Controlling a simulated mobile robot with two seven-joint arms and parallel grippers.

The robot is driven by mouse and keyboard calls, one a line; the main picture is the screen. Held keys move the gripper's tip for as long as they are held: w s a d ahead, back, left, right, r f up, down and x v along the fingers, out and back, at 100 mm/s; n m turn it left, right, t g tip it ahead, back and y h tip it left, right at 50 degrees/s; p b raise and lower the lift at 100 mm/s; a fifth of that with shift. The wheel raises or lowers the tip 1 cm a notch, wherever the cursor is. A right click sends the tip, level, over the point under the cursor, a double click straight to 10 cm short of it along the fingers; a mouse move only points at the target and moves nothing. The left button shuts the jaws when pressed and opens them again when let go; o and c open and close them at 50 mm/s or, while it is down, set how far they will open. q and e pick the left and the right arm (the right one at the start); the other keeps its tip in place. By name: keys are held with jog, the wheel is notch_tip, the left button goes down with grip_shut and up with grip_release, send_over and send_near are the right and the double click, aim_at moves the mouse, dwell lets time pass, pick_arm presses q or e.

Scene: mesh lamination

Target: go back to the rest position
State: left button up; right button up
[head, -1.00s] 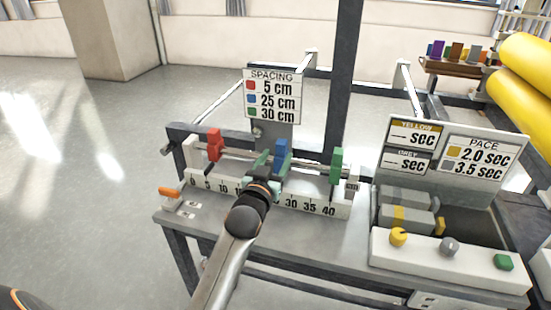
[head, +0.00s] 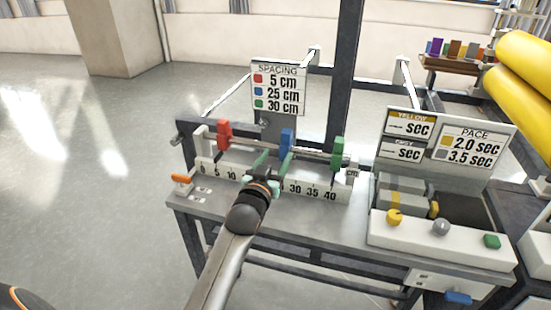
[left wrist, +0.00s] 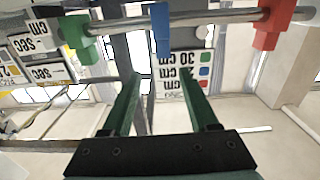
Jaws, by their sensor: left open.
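My left gripper (head: 272,168) is open and empty in front of the ruler rail, just below the blue slider. The blue slider (head: 286,141) sits on the rail between the red slider (head: 223,134) at the left and the green slider (head: 338,152) at the right. In the left wrist view, the picture is turned over; the blue slider (left wrist: 160,28) shows beyond and between my two open fingers (left wrist: 163,95), apart from them. The red slider (left wrist: 272,25) and green slider (left wrist: 78,35) are to either side. My right gripper does not show.
A spacing sign (head: 278,88) stands behind the rail. The ruler (head: 308,188) lies along its front. A control box (head: 440,240) with yellow, grey and green knobs is at right. The floor at left is clear.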

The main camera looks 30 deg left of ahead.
pick_arm(q)
jog(key=s+f+g, duration=0.1)
jog(key=f, duration=0.1)
jog(key=s+d+f+g, duration=0.1)
jog(key=s+f, duration=0.1)
jog(key=s+f+h, duration=0.1)
jog(key=s+f, duration=0.1)
jog(key=shift+d+f+m+g, duration=0.25)
jog(key=shift+m+g, duration=0.15)
jog(key=s+d+f+m+g+h, duration=0.1)
jog(key=s+d+f+g, duration=0.25)
jog(key=s, duration=0.65)
jog(key=s+d+f+m+g+h, duration=0.15)
jog(key=s+f+g, duration=0.3)
jog(key=s, duration=0.55)
jog(key=s+d+f+m+g+h, duration=0.1)
jog(key=s+d+f+g, duration=0.3)
jog(key=s, duration=0.6)
jog(key=w+d+f+t+h+p, duration=0.1)
jog(key=w+d+f+t+p, duration=0.2)
jog(key=f+t, duration=0.3)
jog(key=shift+w+d+f+h+p, duration=0.35)
jog(key=shift+w+f+p, duration=0.2)
jog(key=shift+w+f, duration=0.35)
